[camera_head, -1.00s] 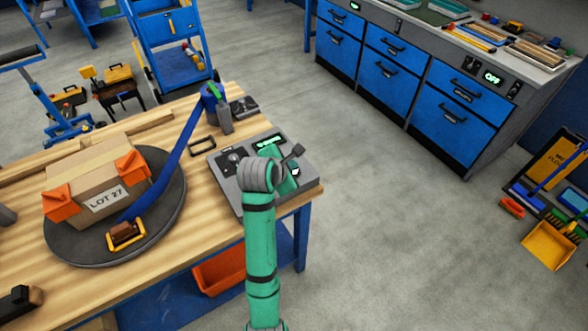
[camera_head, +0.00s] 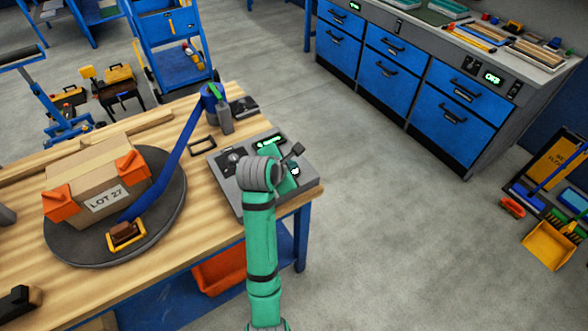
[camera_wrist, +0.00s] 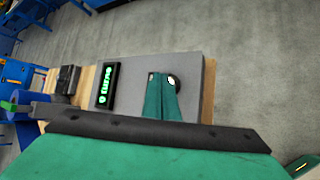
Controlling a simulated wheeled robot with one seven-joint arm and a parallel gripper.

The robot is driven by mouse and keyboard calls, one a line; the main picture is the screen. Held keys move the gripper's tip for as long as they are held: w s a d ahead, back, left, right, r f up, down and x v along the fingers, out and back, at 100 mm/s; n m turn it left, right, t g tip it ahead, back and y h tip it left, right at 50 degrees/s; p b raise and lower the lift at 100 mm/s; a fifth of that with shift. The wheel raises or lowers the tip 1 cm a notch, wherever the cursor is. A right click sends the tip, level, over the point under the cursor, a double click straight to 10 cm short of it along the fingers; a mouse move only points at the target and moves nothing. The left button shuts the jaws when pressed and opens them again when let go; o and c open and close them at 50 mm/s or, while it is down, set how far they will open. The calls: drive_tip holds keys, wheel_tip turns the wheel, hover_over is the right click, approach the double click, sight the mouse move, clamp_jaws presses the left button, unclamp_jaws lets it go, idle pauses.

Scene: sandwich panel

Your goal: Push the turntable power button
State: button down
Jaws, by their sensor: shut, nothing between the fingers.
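The grey control panel (camera_head: 309,178) sits at the right end of the wooden bench, with a lit green display (camera_head: 268,141). The display also shows in the wrist view (camera_wrist: 107,87), too blurred to read. A round dark button with pale marks (camera_wrist: 178,81) lies beside the display on the panel. My gripper (camera_wrist: 163,78) is shut and empty, its teal fingertips over the button and hiding its middle. I cannot tell whether they touch it. In the head view my arm covers part of the panel. The turntable (camera_head: 75,250) carries a taped box (camera_head: 95,178).
Blue drawer cabinets (camera_head: 400,75) stand at the back right.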

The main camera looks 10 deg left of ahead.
drive_tip(key=shift+r, duration=3)
drive_tip(key=shift+d, duration=0.1)
